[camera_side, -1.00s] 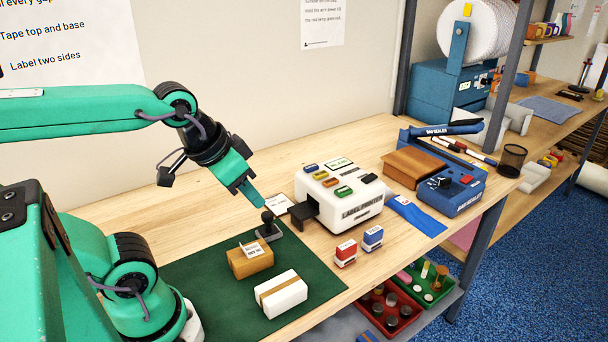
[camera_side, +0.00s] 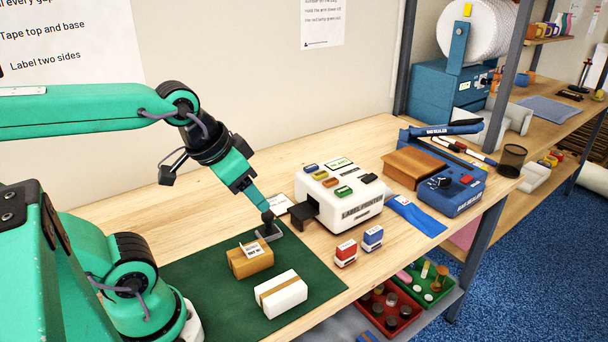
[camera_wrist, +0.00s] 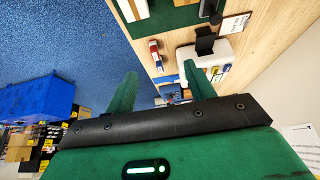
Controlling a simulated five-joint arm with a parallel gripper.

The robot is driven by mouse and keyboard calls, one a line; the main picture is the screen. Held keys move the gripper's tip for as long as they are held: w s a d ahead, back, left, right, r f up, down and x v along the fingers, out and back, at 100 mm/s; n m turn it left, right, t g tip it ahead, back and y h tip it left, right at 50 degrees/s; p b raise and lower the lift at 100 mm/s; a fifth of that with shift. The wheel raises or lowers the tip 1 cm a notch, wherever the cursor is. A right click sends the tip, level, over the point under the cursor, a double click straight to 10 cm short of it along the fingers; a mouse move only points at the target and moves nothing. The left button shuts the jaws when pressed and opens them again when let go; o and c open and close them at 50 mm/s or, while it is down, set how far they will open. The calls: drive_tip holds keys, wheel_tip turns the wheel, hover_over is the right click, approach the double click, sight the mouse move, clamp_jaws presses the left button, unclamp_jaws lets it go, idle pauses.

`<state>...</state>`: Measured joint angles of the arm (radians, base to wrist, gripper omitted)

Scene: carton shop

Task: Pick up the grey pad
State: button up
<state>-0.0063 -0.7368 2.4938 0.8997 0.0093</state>
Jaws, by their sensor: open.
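The grey pad (camera_side: 272,234) lies at the far edge of the green mat (camera_side: 210,277), with a black knob standing up from it. In the wrist view the pad (camera_wrist: 207,6) is at the top edge, partly cut off. My gripper (camera_side: 266,211) is tilted down over the pad in the side view, its tip at or just behind the knob. Whether it touches the knob I cannot tell. In the wrist view the two green fingers of my gripper (camera_wrist: 160,82) are spread apart with nothing held between them.
A brown carton (camera_side: 250,262) and a white carton (camera_side: 281,294) stand on the mat in front of the pad. A white label printer (camera_side: 345,205) stands to its right. Red (camera_side: 345,254) and blue (camera_side: 373,238) stamps sit near the table's front edge. Bare table lies behind the mat.

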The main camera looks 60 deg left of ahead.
drive_tip(key=w, duration=0.1)
drive_tip(key=m+g, duration=0.2)
drive_tip(key=g, duration=0.3)
hover_over(267, 213)
drive_tip(key=f, duration=1.2)
drive_tip(key=shift+d+f, duration=0.2)
drive_tip(key=shift+f, duration=0.05)
drive_tip(key=shift+w+a+f+g, duration=0.1)
drive_tip(key=shift+a+f+g, duration=0.15)
drive_tip(key=shift+f+g, duration=0.05)
drive_tip(key=shift+f, duration=0.1)
drive_tip(key=shift+f, duration=1.2)
drive_tip(key=shift+f, duration=0.1)
drive_tip(key=shift+d+f, duration=0.15)
drive_tip(key=shift+f, duration=2.35)
